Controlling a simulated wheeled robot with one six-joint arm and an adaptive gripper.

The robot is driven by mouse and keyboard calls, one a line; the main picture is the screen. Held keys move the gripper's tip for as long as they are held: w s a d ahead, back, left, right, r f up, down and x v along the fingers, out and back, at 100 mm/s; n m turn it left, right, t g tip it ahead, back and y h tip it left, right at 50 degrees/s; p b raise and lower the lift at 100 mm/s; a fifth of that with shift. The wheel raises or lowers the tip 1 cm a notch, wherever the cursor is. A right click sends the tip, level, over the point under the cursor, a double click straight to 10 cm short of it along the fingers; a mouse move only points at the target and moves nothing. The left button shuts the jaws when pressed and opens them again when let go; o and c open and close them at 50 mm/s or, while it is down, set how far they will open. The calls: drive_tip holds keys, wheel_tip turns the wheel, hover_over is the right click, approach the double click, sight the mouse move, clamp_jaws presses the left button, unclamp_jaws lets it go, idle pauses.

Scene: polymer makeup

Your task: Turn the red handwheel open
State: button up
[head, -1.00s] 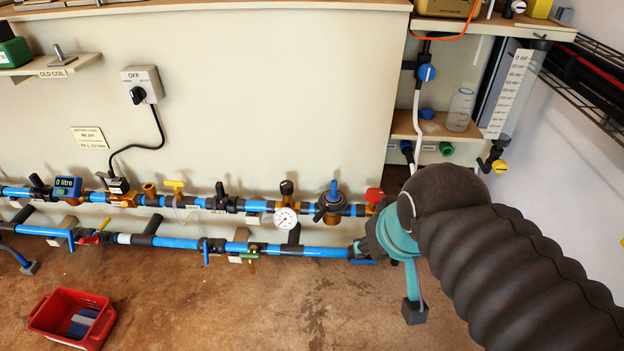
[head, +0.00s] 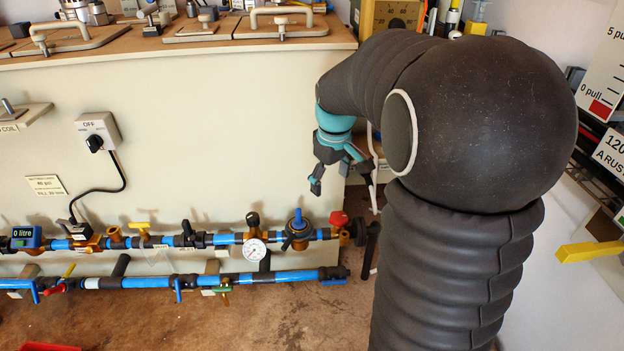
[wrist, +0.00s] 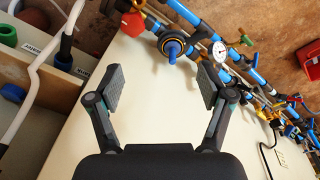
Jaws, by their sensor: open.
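The red handwheel (head: 338,218) is at the right end of the upper blue pipe run in the head view.
A pressure gauge (head: 254,250) and the blue-topped valve (head: 297,229) sit left of the handwheel. A lower blue pipe (head: 222,280) runs below. The pale bench panel (head: 220,130) stands behind the pipes. A white hose (wrist: 38,70) and shelf are at left in the wrist view.

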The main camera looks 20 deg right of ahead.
drive_tip(key=n+g+p, duration=0.2)
hover_over(339, 216)
wheel_tip(339, 216, down, 5)
drive_tip(key=f, duration=0.1)
wheel_tip(339, 216, down, 14)
drive_tip(key=shift+r+b, duration=0.2)
drive_tip(key=shift+b, duration=0.9)
drive_tip(key=c, duration=1.2)
